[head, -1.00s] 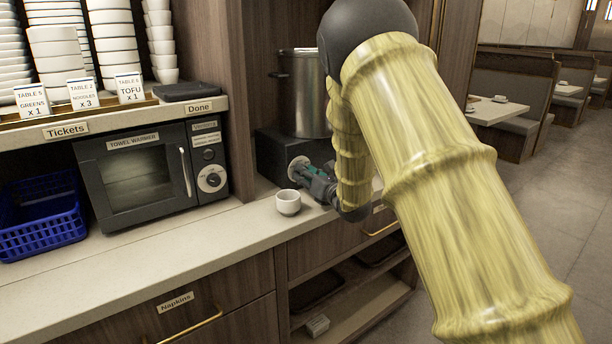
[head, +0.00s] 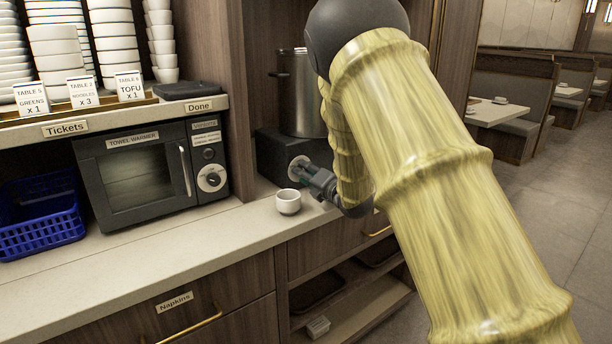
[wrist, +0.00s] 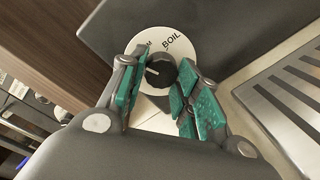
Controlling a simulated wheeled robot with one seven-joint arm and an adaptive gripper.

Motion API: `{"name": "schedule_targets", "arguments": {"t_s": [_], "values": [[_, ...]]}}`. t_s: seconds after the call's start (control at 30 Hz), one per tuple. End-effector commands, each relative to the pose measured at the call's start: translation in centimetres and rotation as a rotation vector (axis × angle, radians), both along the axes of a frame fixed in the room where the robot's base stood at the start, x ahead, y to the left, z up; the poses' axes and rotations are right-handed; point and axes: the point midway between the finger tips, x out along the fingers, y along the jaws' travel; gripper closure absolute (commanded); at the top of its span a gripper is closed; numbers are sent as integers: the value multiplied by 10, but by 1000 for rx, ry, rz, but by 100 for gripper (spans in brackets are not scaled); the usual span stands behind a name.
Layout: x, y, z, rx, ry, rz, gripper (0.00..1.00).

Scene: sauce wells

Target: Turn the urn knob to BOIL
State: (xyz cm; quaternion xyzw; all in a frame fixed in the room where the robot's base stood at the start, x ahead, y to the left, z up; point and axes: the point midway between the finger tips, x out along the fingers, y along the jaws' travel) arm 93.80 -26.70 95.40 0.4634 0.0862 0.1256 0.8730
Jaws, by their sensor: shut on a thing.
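The urn (head: 303,95) is a tall metal pot on a dark base (head: 275,155) at the back of the counter. In the wrist view its black knob (wrist: 161,72) sits on a round white dial (wrist: 187,44). The word BOIL is at the dial's upper right, and another label ending in M is partly hidden at its upper left. The knob's white mark points left, away from BOIL. My gripper (wrist: 163,75) is shut on the knob, with a green-padded finger on each side. In the head view my gripper (head: 307,174) reaches the front of the base.
A small white cup (head: 288,203) stands on the counter just below my gripper. A towel warmer (head: 140,180) is to the left, beside a blue basket (head: 42,222). A slotted metal tray (wrist: 290,85) lies to the right in the wrist view.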

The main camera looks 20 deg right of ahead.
Motion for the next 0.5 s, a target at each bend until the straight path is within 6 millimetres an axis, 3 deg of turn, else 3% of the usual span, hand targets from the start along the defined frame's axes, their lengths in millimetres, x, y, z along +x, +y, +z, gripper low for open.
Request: {"name": "schedule_targets", "arguments": {"t_s": [0.5], "values": [[0,-1,4,461,167,-1,92]]}}
